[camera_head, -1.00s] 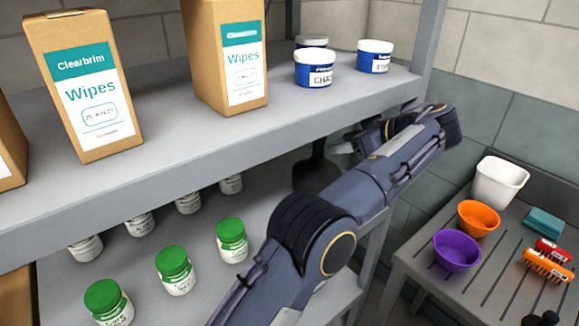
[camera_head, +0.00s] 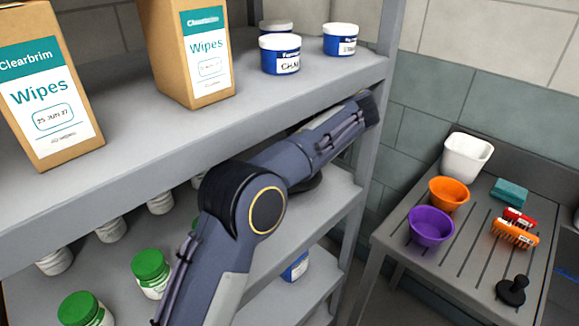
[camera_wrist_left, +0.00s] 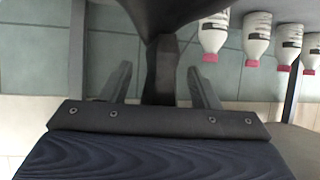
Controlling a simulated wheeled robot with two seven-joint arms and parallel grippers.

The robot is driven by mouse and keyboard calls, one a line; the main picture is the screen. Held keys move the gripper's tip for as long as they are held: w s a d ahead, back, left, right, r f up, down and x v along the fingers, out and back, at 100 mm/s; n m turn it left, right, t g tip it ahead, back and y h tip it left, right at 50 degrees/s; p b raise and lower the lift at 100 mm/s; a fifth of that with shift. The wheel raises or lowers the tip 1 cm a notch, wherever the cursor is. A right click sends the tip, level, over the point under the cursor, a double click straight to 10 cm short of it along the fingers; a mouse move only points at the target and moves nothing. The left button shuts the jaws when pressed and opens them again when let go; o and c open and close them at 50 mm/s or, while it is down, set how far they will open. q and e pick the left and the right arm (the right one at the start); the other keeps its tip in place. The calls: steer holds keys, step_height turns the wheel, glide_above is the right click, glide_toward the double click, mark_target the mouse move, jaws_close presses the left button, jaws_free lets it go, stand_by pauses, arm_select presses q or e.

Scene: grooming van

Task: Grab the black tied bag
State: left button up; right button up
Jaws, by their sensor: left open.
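The black tied bag (camera_head: 304,186) sits on the middle shelf under the white-bottle row's level, mostly hidden behind my left arm in the head view; only a dark lower edge shows. In the left wrist view its dark body fills the top centre and its narrow neck (camera_wrist_left: 161,62) hangs between my fingers. My left gripper (camera_wrist_left: 160,88) is open, with one finger on each side of the neck and a visible gap on both sides. My right gripper is not in view.
The upper shelf (camera_head: 180,135) with wipes boxes (camera_head: 200,90) and blue-white tubs (camera_head: 280,62) lies above my arm. Green-lidded bottles (camera_head: 150,285) stand on the middle shelf. A shelf post (camera_head: 372,150) is close to the arm. A slatted table (camera_head: 470,265) with bowls stands right.

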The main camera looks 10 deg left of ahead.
arm_select(q)
jaws_close()
steer(key=shift+a+r, duration=0.1)
steer(key=shift+r, duration=0.1)
stand_by(0.4)
